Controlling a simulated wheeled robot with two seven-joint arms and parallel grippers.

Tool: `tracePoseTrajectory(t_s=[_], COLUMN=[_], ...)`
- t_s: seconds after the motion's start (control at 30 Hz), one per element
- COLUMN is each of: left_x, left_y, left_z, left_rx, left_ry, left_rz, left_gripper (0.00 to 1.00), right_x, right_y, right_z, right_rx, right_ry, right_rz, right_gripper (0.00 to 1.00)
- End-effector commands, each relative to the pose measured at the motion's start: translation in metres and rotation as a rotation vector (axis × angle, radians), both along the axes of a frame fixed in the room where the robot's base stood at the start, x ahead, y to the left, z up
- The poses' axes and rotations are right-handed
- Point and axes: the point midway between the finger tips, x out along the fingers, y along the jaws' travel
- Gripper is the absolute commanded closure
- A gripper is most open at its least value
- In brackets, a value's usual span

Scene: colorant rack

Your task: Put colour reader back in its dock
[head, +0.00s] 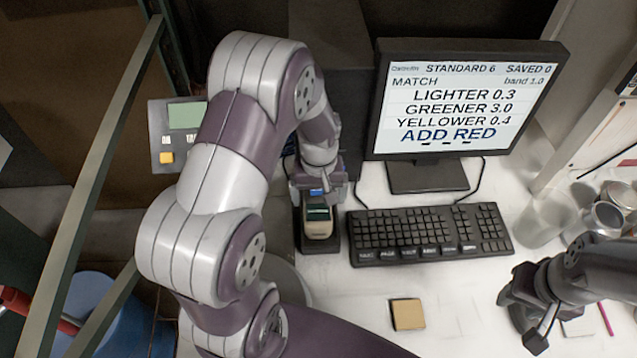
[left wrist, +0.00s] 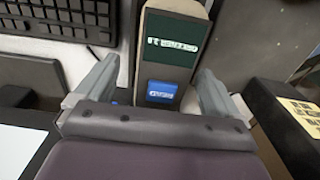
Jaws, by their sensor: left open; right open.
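The colour reader (head: 319,225) is a beige handheld unit with a dark green screen. It appears seated in a black dock (head: 320,246) left of the keyboard; how deep it sits I cannot tell. In the left wrist view the reader (left wrist: 168,50) shows its green screen and a blue label. My left gripper (head: 319,190) is open at the reader's far end, with one finger on each side and visible gaps between. My right gripper (head: 527,303) is open and empty at the right of the desk, well away from the reader.
A black keyboard (head: 430,233) lies right of the dock, with a monitor (head: 460,105) behind it. A yellowish block (head: 407,314) lies in front. Metal cans (head: 607,217) and a clear cup (head: 541,225) stand at right. A scale display (head: 180,130) is at left.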

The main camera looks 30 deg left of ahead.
Motion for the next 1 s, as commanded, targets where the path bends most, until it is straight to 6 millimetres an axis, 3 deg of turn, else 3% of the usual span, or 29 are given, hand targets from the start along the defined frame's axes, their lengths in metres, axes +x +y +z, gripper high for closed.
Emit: tracePoseTrajectory(t_s=[0.23,0.43,0.57,0.8,1.0], left_x=[0.001,0.000,-0.012,-0.069,-0.090], left_y=[0.000,0.000,-0.011,-0.046,-0.053], left_z=[0.063,0.096,0.098,0.081,0.074], left_rx=[0.001,0.000,0.002,0.019,0.028], left_ry=[-0.007,-0.002,-0.016,-0.093,-0.119], left_rz=[0.000,-0.002,-0.093,-0.458,-0.574], left_gripper=[0.04,0.04,0.04,0.04,0.04], right_x=[0.000,0.000,0.000,0.000,0.000], right_y=[0.000,0.000,0.000,0.000,0.000], right_z=[-0.017,-0.021,-0.021,-0.021,-0.021], right_rx=[0.000,0.000,0.000,0.000,0.000], right_ry=[0.001,0.000,0.000,0.000,0.000], right_rz=[0.000,0.000,0.000,0.000,0.000], right_gripper=[0.57,0.57,0.57,0.57,0.57])
